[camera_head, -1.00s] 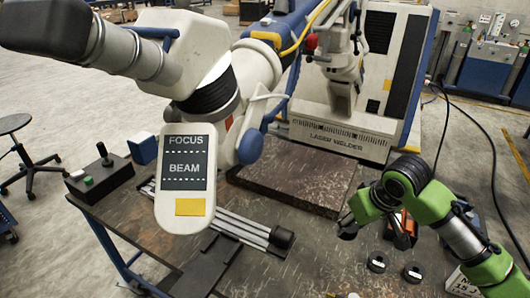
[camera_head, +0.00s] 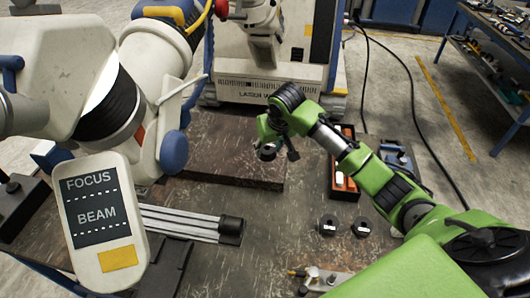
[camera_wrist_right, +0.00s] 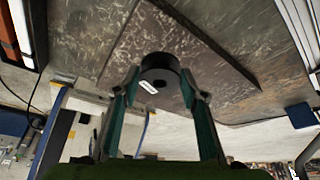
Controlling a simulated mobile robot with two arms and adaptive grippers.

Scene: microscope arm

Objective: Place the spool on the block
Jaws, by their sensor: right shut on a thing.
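The spool (camera_head: 267,153) is a short black cylinder with a small pale label. My right gripper (camera_head: 278,149) is shut on it, above the right part of the brown block. In the right wrist view the spool (camera_wrist_right: 160,70) sits between the two fingertips (camera_wrist_right: 162,82), with its dark hole visible. The block is a wide, low, scratched brown slab (camera_head: 226,165) on the table; it also fills the background of the right wrist view (camera_wrist_right: 205,55). Whether the spool touches the slab cannot be told. My left gripper is not in view.
Two other black spools, one left (camera_head: 327,226) and one right (camera_head: 362,228), stand on the dark table. An orange-edged tray (camera_head: 345,185) lies behind them. The white microscope arm with its FOCUS/BEAM panel (camera_head: 98,215) and a rail (camera_head: 180,222) occupy the left. The slab's top is otherwise clear.

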